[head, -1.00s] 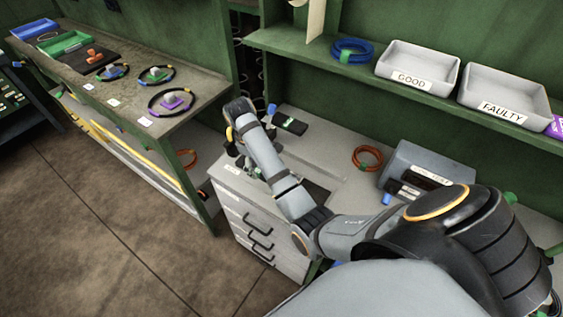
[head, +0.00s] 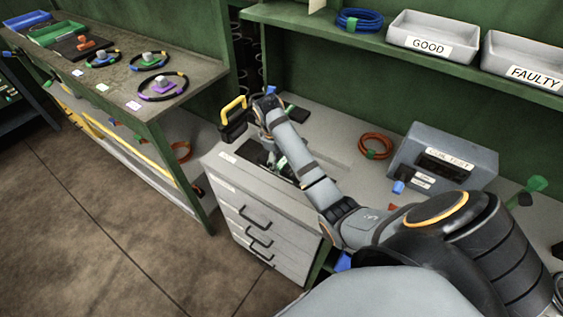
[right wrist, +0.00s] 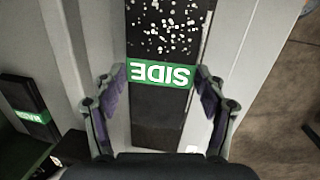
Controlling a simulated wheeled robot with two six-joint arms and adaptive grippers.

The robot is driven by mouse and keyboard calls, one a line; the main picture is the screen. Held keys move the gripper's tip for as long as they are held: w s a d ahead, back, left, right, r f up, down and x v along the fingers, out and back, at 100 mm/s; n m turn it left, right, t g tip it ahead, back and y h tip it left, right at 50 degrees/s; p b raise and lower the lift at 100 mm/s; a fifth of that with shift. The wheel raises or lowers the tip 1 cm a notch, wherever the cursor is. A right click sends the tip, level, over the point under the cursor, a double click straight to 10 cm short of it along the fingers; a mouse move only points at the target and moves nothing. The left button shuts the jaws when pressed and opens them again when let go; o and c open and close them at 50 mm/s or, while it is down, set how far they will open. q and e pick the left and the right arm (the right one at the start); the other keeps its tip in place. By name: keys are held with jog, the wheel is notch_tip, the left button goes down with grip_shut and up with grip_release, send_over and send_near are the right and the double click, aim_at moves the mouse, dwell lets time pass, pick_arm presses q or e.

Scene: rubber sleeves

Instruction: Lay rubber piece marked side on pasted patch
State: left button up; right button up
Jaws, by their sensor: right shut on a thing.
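My right gripper (right wrist: 160,88) is shut on a black rubber piece (right wrist: 160,118) with a green band reading "SIDE", upside down in the right wrist view. Its fingers flank the band's two ends. Just beyond the band, a black area with white specks (right wrist: 168,25) looks like the pasted patch; I cannot tell whether the piece touches it. In the head view the right gripper (head: 272,150) points down over the drawer cabinet's top (head: 235,178), partly hidden by my arm. A green mark (head: 282,163) shows there beside black. My left gripper is not in view.
A yellow-handled black tool (head: 234,116) stands left of my wrist. Another black piece with a green label (right wrist: 28,115) lies left in the wrist view. An orange coil (head: 376,146) and a grey tester box (head: 442,155) stand right on the bench.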

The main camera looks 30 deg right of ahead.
jog(key=o, duration=1.4)
notch_tip(320, 180, up, 12)
jog(key=a+p, duration=0.2)
jog(key=p, duration=0.9)
jog(key=shift+w, duration=0.15)
